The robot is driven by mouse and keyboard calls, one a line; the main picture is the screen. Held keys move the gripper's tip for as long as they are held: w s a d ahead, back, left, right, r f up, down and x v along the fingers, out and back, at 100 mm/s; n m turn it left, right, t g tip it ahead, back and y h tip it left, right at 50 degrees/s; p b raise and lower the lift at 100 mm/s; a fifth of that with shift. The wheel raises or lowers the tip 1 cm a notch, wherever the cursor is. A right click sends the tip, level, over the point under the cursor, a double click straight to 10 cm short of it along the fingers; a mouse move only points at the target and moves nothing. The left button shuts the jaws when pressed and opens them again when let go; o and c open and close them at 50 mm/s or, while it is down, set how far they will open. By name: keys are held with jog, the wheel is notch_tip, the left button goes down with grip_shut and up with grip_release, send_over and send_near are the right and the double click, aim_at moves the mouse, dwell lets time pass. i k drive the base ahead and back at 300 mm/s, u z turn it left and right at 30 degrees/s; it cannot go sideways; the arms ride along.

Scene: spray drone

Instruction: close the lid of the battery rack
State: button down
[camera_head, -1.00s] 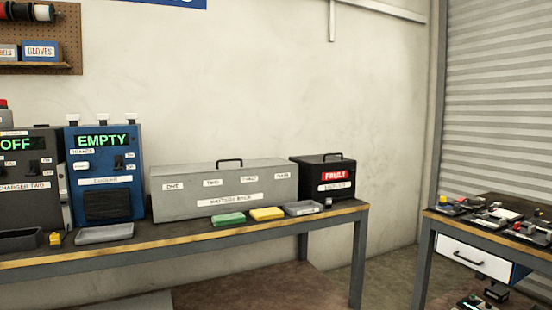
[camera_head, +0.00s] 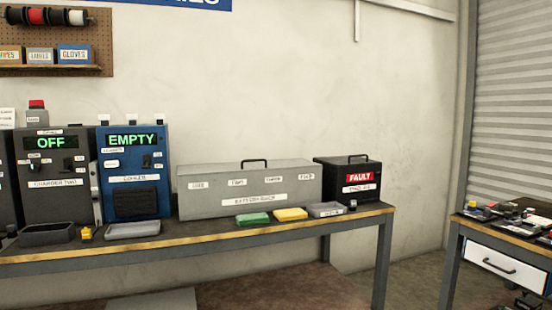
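The battery rack (camera_head: 250,190) is a long grey box on the workbench against the wall, in the head camera view. Its front carries several small white labels in a row and a longer label below. A black handle (camera_head: 254,162) stands on its top. The top appears flat and level, with no raised lid visible. The inside of the rack is not seen. My gripper and arm are not in view.
The workbench (camera_head: 200,238) also holds a blue cooler reading EMPTY (camera_head: 135,172), a charger reading OFF (camera_head: 52,170), a black fault box (camera_head: 348,180), a green block (camera_head: 253,219), a yellow block (camera_head: 290,214) and grey trays. A second table (camera_head: 500,240) stands at right.

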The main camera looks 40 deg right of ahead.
aim_at(248, 164)
jog(key=i, duration=0.9)
jog(key=z, duration=0.05)
